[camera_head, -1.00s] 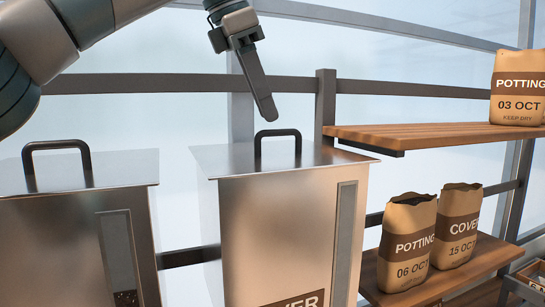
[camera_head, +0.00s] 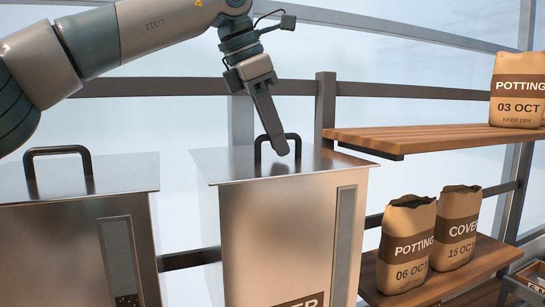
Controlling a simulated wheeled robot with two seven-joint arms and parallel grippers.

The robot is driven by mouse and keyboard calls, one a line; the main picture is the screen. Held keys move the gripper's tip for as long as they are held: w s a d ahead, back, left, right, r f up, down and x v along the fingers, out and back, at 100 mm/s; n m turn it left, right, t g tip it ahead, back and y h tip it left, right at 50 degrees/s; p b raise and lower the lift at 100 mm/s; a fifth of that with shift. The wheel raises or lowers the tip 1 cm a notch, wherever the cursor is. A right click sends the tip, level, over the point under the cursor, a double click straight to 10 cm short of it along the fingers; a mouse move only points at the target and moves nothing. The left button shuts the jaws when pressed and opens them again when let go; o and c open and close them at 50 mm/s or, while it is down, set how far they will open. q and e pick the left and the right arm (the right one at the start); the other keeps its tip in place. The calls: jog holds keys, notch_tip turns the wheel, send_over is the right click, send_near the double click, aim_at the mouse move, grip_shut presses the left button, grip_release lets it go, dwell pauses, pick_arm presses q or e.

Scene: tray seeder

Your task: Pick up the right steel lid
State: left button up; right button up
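The right steel lid (camera_head: 225,166) lies flat on top of the right steel bin (camera_head: 285,235). Its black arched handle (camera_head: 291,138) stands up from the middle. My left gripper (camera_head: 281,150) points down at the handle, with its fingertip end overlapping the handle's opening in the picture. I see the fingers edge-on as one dark bar, so their gap is hidden. I cannot tell whether they touch the handle. My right gripper is not in view.
A second steel bin with a lid (camera_head: 120,175) and black handle (camera_head: 58,150) stands at the left. A wooden shelf (camera_head: 430,137) holds a potting bag (camera_head: 517,90). A lower shelf (camera_head: 470,270) holds a potting bag (camera_head: 405,245) and a cover bag (camera_head: 456,228).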

pick_arm(q)
jog(key=shift+f, duration=0.15)
dwell(0.3)
grip_shut()
jog(key=shift+r+b, duration=0.3)
jog(key=shift+r, duration=0.55)
jog(key=r, duration=0.1)
jog(key=d+r, duration=0.1)
jog(key=r, duration=0.1)
jog(key=shift+s+d+b, duration=0.1)
jog(key=shift+s+b, duration=0.05)
jog(key=shift+b, duration=0.15)
jog(key=s+d+r+p, duration=0.1)
jog(key=s+d+r, duration=0.3)
jog(key=d, duration=0.5)
jog(key=shift+d+r, duration=0.4)
jog(key=shift+r, duration=0.8)
